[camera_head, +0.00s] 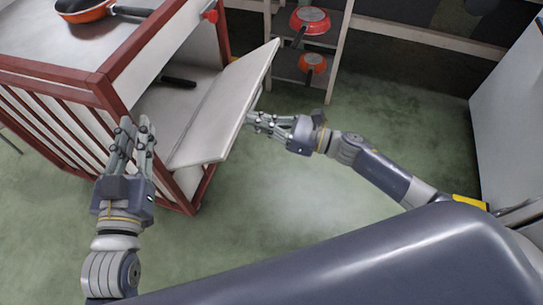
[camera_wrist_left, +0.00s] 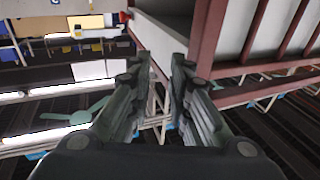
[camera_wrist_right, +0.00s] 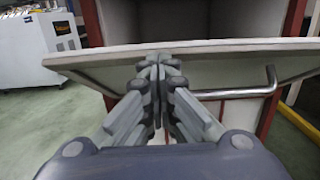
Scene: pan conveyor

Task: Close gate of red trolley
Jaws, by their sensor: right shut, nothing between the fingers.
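The red trolley (camera_head: 103,84) stands at the left in the head view, with a red frame and pale panels. Its white gate (camera_head: 226,110) is hinged partly open and tilted outward from the trolley's opening. A metal handle (camera_wrist_right: 262,88) shows on the gate's outer side in the right wrist view. My right gripper (camera_head: 255,122) is shut and empty, close to the gate's outer face; I cannot tell whether it touches. My left gripper (camera_head: 137,128) is open and empty, in front of the trolley's near corner post, left of the gate.
An orange pan (camera_head: 84,10) sits on the trolley's top. A dark handle (camera_head: 178,82) shows inside the trolley. A rack with red pans (camera_head: 310,20) stands behind. A white cabinet (camera_head: 510,90) is at the right. The green floor between is clear.

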